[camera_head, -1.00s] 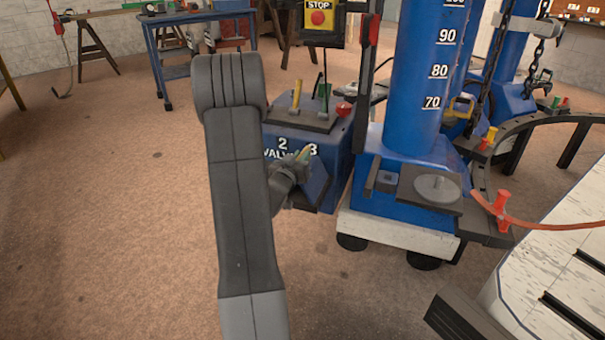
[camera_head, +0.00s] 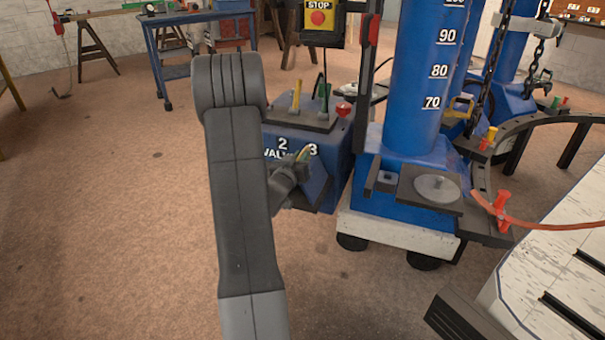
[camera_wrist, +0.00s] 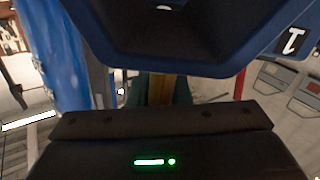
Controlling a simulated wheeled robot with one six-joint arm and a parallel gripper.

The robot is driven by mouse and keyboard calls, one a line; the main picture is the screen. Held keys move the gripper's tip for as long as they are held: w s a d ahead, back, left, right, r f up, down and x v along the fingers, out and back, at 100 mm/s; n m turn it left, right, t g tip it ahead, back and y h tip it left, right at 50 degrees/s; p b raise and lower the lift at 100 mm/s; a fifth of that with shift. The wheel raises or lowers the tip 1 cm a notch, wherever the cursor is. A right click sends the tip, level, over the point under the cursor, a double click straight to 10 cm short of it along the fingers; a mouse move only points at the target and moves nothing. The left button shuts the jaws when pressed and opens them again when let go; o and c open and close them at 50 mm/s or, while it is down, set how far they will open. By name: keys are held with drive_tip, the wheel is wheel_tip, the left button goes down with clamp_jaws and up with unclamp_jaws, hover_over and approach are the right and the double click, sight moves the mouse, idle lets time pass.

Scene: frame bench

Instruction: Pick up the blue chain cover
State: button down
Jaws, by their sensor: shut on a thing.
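My gripper (camera_head: 302,170) is at the front of the blue valve console, partly hidden behind my arm in the head view. In the wrist view a blue hollow part with a dark inside, which looks like the blue chain cover (camera_wrist: 110,32), fills the top, close in front of my gripper. My gripper is shut on it, though the fingertips are largely hidden and the contact is not clear. In the head view a blue sloping panel shows beside my gripper; I cannot tell whether it is the cover or part of the console.
The blue valve console (camera_head: 337,150) carries levers and a red knob (camera_head: 344,110). A blue column (camera_head: 415,75) stands on a white base to the right. A white slotted bench (camera_head: 560,275) is at the lower right. The brown floor at left is open. A blue cart (camera_head: 200,40) stands behind.

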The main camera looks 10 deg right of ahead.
drive_tip(key=shift+r, duration=0.1)
idle(0.4)
wheel_tip(320, 180, up, 18)
drive_tip(key=p, duration=0.6)
drive_tip(key=shift+p, duration=0.4)
drive_tip(key=shift+a+p, duration=0.1)
drive_tip(key=shift+p, duration=0.25)
